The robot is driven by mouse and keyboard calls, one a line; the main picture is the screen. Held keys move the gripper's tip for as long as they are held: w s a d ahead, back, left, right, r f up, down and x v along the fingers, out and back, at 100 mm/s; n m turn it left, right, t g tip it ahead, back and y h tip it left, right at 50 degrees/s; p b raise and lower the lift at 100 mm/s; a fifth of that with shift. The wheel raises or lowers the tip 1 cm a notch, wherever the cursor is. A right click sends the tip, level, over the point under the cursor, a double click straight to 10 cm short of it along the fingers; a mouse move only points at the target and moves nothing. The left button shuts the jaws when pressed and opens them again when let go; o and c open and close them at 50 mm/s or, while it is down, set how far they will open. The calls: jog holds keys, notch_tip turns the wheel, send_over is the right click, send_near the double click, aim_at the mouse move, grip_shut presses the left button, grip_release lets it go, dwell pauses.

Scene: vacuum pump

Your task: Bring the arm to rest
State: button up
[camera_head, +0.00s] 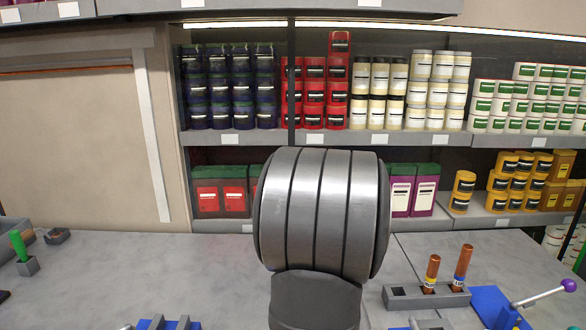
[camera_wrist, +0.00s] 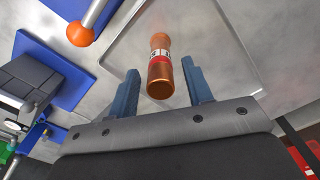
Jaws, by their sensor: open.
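My gripper (camera_wrist: 160,66) shows in the wrist view with its two blue-grey fingers spread apart. A copper-coloured cylinder (camera_wrist: 160,73) with a red and white band appears between the fingers, with a visible gap to each. It is over or on a flat grey tray (camera_wrist: 220,50); I cannot tell its height. In the head view, my large silver arm joint fills the middle and hides what is behind it. My gripper is not visible there.
In the head view, a grey holder (camera_head: 402,299) at right carries two copper cylinders (camera_head: 432,271). Beside it stands a blue fixture with a purple-knobbed lever (camera_head: 545,295). In the wrist view, an orange-knobbed lever (camera_wrist: 82,32) is at upper left. The left worktop (camera_head: 140,265) has clear room.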

notch_tip(320, 180, down, 4)
jog(key=shift+r, duration=2.3)
jog(key=shift+f, duration=0.1)
jog(key=shift+r, duration=4.4)
jog(key=shift+f, duration=0.65)
jog(key=shift+r, duration=0.1)
jog(key=shift+f, duration=5.5)
notch_tip(320, 180, up, 4)
jog(key=shift+f, duration=0.1)
jog(key=shift+s+d+r, duration=0.25)
jog(key=shift+d+r, duration=0.05)
jog(key=shift+r, duration=0.05)
